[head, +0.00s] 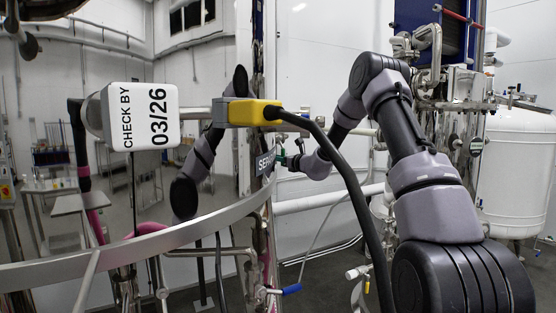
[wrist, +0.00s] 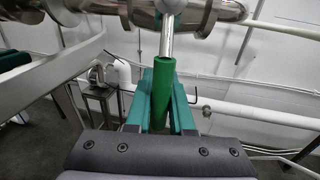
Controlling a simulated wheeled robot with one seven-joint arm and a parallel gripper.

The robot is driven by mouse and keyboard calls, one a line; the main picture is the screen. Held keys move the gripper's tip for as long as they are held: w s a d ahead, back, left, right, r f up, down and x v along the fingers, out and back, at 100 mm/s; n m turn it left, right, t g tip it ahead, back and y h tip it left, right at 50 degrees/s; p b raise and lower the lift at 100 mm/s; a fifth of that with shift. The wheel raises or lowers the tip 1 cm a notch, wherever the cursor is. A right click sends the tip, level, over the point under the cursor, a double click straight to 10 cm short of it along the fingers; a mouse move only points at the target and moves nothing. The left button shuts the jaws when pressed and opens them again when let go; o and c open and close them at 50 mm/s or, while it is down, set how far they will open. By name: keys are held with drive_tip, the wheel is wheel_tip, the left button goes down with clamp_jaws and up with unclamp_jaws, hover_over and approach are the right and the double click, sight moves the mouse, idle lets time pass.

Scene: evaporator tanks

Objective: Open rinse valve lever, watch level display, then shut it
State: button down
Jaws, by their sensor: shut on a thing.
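The rinse valve lever, with a green sleeve (wrist: 164,72) on a metal stem, shows in the wrist view. It stands upright in the picture below a steel pipe fitting (wrist: 185,14). My gripper (wrist: 161,90) has a teal finger on each side of the sleeve and is shut on it. In the head view my gripper (head: 282,159) is small and partly hidden by a dark sign and a black cable, so the lever cannot be made out there. I cannot pick out a readable level display in either view.
A white box marked "CHECK BY 03/26" (head: 139,116) and a yellow-grey connector (head: 248,112) with a thick black cable (head: 345,180) stand in front of the reflective tank (head: 60,255). A blue-handled lever (head: 291,289) sits low. Pipework and a white vessel (head: 515,170) are at right.

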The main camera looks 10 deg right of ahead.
drive_tip(key=shift+d, duration=0.1)
idle(0.5)
drive_tip(key=w+d+r+n, duration=0.3)
drive_tip(key=d+n, duration=0.3)
drive_tip(key=n, duration=0.5)
drive_tip(key=shift+w+r+n, duration=0.2)
drive_tip(key=shift+r+n, duration=0.2)
drive_tip(key=shift+r, duration=0.1)
drive_tip(key=shift+d, duration=0.15)
drive_tip(key=c, duration=0.8)
unclamp_jaws()
drive_tip(key=v, duration=1)
drive_tip(key=shift+s+d+r, duration=0.1)
drive_tip(key=shift+s+r, duration=0.1)
drive_tip(key=shift+s, duration=0.2)
